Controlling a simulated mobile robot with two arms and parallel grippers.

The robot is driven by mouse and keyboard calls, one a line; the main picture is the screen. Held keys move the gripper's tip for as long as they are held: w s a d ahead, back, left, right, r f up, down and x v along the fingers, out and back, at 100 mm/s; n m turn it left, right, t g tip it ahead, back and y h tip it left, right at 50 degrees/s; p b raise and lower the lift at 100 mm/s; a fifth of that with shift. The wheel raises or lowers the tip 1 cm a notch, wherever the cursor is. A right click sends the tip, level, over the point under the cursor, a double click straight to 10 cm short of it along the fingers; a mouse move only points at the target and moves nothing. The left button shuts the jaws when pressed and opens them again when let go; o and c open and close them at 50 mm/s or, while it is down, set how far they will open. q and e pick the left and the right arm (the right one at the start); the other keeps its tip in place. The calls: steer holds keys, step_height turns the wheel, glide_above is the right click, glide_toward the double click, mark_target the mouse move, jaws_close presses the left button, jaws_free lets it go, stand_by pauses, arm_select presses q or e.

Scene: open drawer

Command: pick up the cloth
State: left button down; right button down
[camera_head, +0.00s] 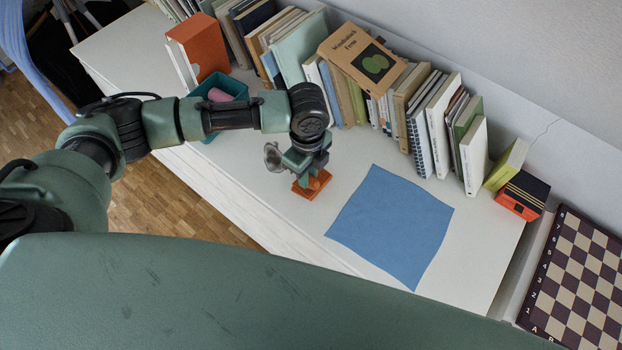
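The blue cloth (392,226) lies spread nearly flat on the white cabinet top (455,275), roughly square with slightly wavy edges. My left gripper (312,186), with orange parts at its end, points down over the white top just left of the cloth's upper left side. It appears apart from the cloth. It is too small and seen too much from above to tell whether its fingers are open or shut. My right gripper is not in view.
A row of upright books (437,120) lines the wall, with a tan book (361,58) lying on top. A teal bin (243,76) stands behind my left arm. An orange and black box (522,195) and a chessboard (577,280) are at right. The top around the cloth is clear.

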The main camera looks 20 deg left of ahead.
arm_select(q)
steer(key=shift+r, duration=0.1)
step_height(320, 180, up, 20)
steer(key=b, duration=0.1)
stand_by(0.4)
steer(key=c, duration=1.8)
jaws_free()
jaws_close()
